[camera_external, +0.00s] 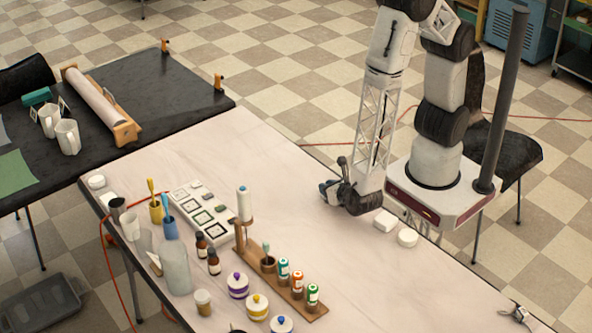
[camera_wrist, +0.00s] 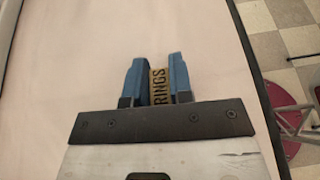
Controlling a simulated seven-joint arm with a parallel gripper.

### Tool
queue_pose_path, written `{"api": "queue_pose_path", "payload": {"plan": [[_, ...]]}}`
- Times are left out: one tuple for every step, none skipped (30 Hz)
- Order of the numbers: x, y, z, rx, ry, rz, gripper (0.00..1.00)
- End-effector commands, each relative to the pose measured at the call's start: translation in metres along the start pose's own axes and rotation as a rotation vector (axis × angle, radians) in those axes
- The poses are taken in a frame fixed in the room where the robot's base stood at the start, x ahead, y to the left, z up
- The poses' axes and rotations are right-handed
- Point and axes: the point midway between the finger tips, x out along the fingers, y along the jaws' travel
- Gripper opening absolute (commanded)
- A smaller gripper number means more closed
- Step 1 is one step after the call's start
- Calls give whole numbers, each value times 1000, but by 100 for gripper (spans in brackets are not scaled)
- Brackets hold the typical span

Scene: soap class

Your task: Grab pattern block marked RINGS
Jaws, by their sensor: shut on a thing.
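The pattern block (camera_wrist: 159,87) shows between the two blue fingers in the wrist view, with RINGS in dark letters on its tan side. My gripper (camera_wrist: 158,72) is shut on it, one finger on each side. In the external view my gripper (camera_external: 329,188) is low over the pale table, right of the centre. The block cannot be made out there. Whether it touches the table is not clear.
Two white pieces (camera_external: 385,221) lie on the table near my base. A white tray (camera_external: 201,211) with dark-framed squares, bottles, jars (camera_external: 257,307) and a wooden rack (camera_external: 279,283) stand to the left. The table between them and my gripper is clear.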

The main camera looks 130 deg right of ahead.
Motion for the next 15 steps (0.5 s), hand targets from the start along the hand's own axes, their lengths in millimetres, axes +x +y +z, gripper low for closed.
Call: {"api": "queue_pose_path", "payload": {"plan": [[-1, 0, 3, 1, 0, 0, 0], [-2, 0, 4, 1, 0, 0, 0], [-3, 0, 7, 1, 0, 0, 0], [-4, 0, 9, 1, 0, 0, 0], [-5, 0, 11, 2, 0, 0, 0], [-6, 0, 15, 3, 0, 1, 0], [-8, 1, 18, 3, 1, 1, 0], [-9, 1, 21, 3, 1, 1, 0], [-10, 1, 25, 3, 1, 1, 0], [-12, 1, 28, 4, 1, 1, 0], [-13, -6, 28, 0, 1, 1, 0], [-15, -15, 28, -1, 1, 1, 0], [-16, -21, 28, -2, 0, 0, 0], [-17, -27, 28, -2, 0, 0, 0], [-18, -35, 28, -3, 0, 0, 0]]}}
